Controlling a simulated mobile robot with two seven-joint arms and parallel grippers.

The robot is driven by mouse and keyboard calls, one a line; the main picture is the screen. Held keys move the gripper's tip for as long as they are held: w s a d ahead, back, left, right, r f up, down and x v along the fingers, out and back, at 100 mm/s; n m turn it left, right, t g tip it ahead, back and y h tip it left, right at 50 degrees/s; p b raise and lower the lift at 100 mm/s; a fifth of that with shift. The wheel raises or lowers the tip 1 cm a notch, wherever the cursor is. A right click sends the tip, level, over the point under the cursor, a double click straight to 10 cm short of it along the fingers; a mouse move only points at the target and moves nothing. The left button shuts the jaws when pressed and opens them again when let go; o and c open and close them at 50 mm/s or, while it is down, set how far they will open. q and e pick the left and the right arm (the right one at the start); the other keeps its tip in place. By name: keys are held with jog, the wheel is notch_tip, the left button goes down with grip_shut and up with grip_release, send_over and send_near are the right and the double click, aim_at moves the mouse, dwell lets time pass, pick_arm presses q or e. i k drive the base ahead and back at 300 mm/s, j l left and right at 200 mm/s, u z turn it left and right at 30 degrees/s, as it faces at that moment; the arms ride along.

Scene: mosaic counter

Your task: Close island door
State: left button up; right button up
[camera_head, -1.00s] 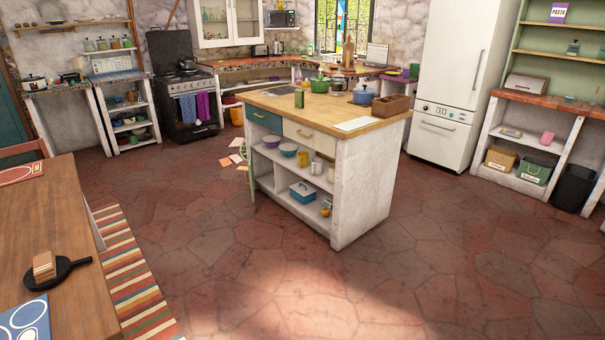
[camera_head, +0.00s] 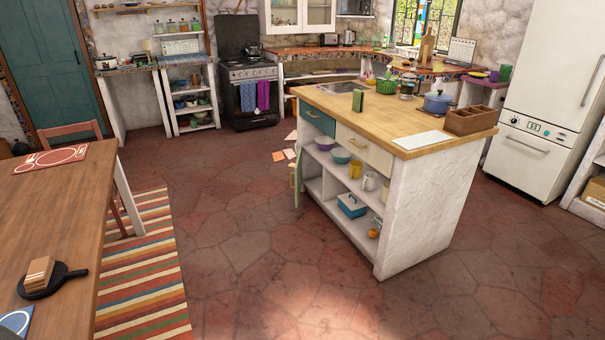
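The kitchen island (camera_head: 430,210) stands right of centre, with white walls and a wooden top (camera_head: 400,118). Its front has a teal drawer (camera_head: 317,118) and a cream drawer (camera_head: 364,151), both looking shut. Below them are open shelves with bowls, mugs and a blue-lidded dish (camera_head: 351,205). A narrow green island door (camera_head: 298,178) shows nearly edge-on at the left end of the shelves. It stands open, swung out from the island's front. Neither of my grippers is in view.
The dining table (camera_head: 75,215) with a chair (camera_head: 78,132) is on the left, beside a striped rug (camera_head: 150,270). The tiled floor (camera_head: 245,240) between rug and island is clear. The fridge (camera_head: 545,110) stands at right.

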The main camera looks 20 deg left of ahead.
aim_at(296, 176)
jog(key=i+u, duration=0.4)
jog(key=i, duration=0.2)
jog(key=i+u, duration=0.4)
jog(key=i, duration=0.2)
jog(key=i+u, duration=0.5)
jog(key=i+l+u, duration=0.1)
jog(key=i+u, duration=0.35)
jog(key=i, duration=0.15)
jog(key=i+j+z, duration=0.5)
jog(key=i, duration=0.25)
jog(key=j+z, duration=0.6)
jog(key=z, duration=0.25)
jog(key=k+j+z, duration=0.1)
jog(key=j+z, duration=0.3)
jog(key=i+j+z, duration=0.4)
jog(key=i, duration=0.4)
jog(key=i+j+z, duration=0.45)
jog(key=i+j, duration=0.15)
jog(key=i, duration=0.15)
